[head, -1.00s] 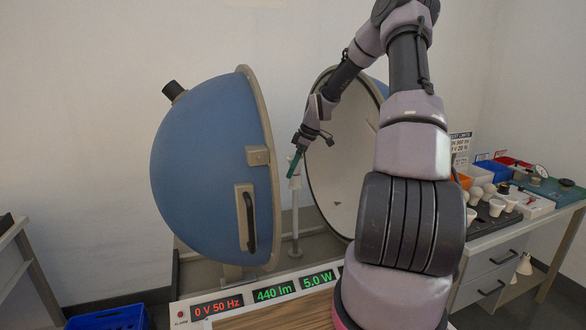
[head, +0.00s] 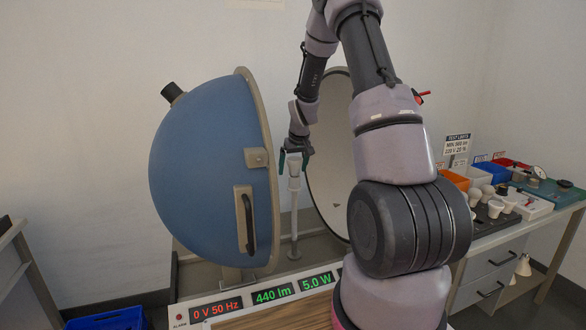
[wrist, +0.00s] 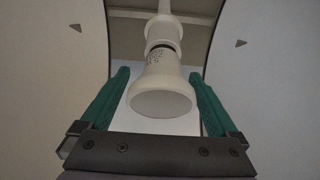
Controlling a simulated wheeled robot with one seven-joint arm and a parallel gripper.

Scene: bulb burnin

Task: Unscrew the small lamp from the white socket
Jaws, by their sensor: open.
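The small lamp (wrist: 162,93) is white, with a broad round face towards the wrist camera and a narrower neck with small dark print. It sits in the white socket (wrist: 163,33) on top of a post, between the two halves of the blue sphere. In the head view the lamp (head: 294,157) stands upright on the post (head: 294,210). My gripper (head: 293,160) points down over it with green fingers. In the wrist view my gripper (wrist: 162,92) is open, one finger on each side of the lamp, with gaps visible on both sides.
The blue half sphere (head: 205,170) with a handle stands close left of my gripper; the other half (head: 330,165) is right behind it. A display panel (head: 270,296) reads 0 V 50 Hz, 440 lm, 5.0 W. A bench at right holds several bulbs (head: 495,208) and bins (head: 480,180).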

